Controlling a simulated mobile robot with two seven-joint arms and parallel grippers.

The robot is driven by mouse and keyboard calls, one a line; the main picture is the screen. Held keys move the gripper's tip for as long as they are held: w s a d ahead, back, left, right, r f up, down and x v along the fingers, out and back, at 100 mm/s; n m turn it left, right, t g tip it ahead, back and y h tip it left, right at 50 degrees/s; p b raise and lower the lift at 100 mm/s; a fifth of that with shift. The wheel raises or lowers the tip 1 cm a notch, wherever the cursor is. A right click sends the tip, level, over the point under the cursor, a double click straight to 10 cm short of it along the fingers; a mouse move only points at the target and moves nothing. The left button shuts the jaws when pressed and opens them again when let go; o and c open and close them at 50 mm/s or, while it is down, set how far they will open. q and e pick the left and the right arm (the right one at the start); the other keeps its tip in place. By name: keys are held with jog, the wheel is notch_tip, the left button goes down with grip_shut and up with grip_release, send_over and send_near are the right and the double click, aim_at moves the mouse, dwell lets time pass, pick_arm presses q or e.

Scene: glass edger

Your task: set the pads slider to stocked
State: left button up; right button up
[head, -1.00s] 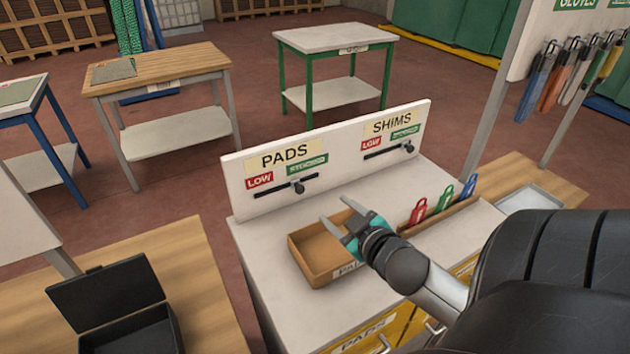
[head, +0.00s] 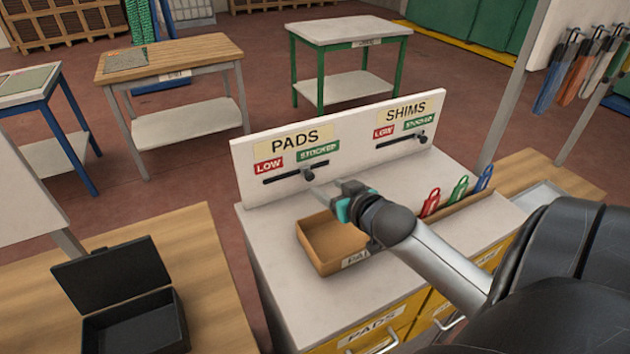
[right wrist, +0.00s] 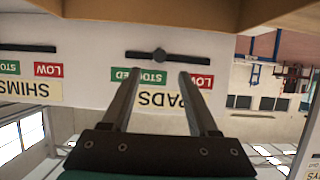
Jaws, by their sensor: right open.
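The PADS slider knob (head: 308,174) is a dark knob on a black slot in the upright white board (head: 355,144). In the right wrist view the board is upside down, and the knob (right wrist: 160,57) lies in line with the gap between my fingers. My right gripper (head: 322,192) is open and empty, its fingers pointing at the board close to the knob; I see no contact. My left gripper is not in view.
The SHIMS slider (head: 421,138) is on the same board, to the right. A brown open box (head: 318,258) stands below my right gripper. Red, green and blue tags (head: 458,190) stand in a rack to the right. A black open case (head: 125,300) is at the left.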

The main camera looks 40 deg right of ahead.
aim_at(311, 178)
jog(key=shift+b+x, duration=0.4)
jog(key=shift+x, duration=3.55)
grip_shut()
jog(key=shift+d, duration=0.1)
